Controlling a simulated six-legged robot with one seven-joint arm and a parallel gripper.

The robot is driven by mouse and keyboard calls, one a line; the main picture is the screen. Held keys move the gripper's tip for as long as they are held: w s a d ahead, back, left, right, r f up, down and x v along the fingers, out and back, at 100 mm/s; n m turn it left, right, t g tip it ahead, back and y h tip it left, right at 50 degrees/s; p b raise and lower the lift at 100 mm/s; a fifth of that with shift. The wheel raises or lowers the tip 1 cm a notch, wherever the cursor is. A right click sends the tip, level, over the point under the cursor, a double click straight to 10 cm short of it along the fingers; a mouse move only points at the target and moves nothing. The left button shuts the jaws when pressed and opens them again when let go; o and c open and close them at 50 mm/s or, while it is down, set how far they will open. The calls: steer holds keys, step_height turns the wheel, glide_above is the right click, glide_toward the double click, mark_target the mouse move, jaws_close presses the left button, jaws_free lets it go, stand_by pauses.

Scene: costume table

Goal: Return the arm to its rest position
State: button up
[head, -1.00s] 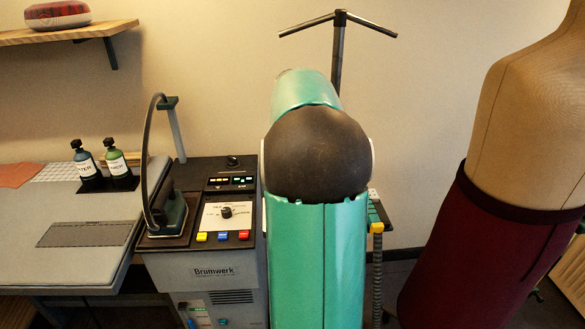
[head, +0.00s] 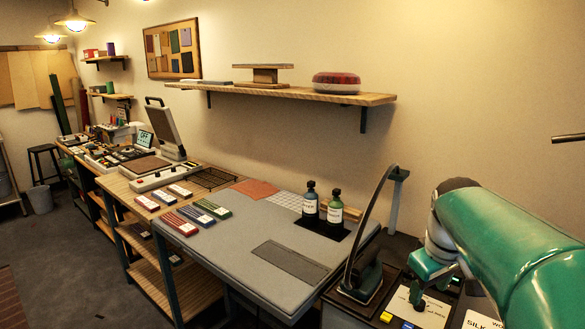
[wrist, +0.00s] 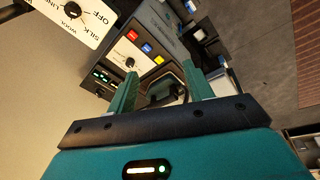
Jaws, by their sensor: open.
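My arm (head: 520,240) is green and reaches in from the right in the head view. Its end is over the ironing station's control panel (head: 420,308), hiding part of it. In the wrist view my gripper (wrist: 158,88) has its two green fingers spread apart, with nothing held between them. Beyond the fingers is the grey station (wrist: 152,38) with red, blue and yellow buttons. A dark curved shape shows past the fingertips; I cannot tell how far away it is.
The iron (head: 361,278) stands left of my arm with its cord arching up. Two bottles (head: 322,207) stand on a dark tray on the grey pressing table (head: 225,255). A wooden shelf (head: 290,92) is on the wall above. Floor at the left (head: 75,245) is clear.

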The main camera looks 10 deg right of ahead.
steer(key=s+a+f+t, duration=0.1)
steer(key=s+a, duration=0.2)
steer(key=a, duration=0.3)
steer(key=s+a+f+m+t, duration=0.1)
steer(key=s+a, duration=0.2)
steer(key=a, duration=0.3)
steer(key=s+a+f+m+t+y, duration=0.1)
steer(key=s+a+f, duration=0.1)
steer(key=s+a, duration=0.2)
steer(key=shift+a, duration=1.25)
steer(key=c, duration=0.3)
steer(key=shift+w+d, duration=0.1)
steer(key=shift+d+m, duration=0.1)
steer(key=shift+m, duration=0.2)
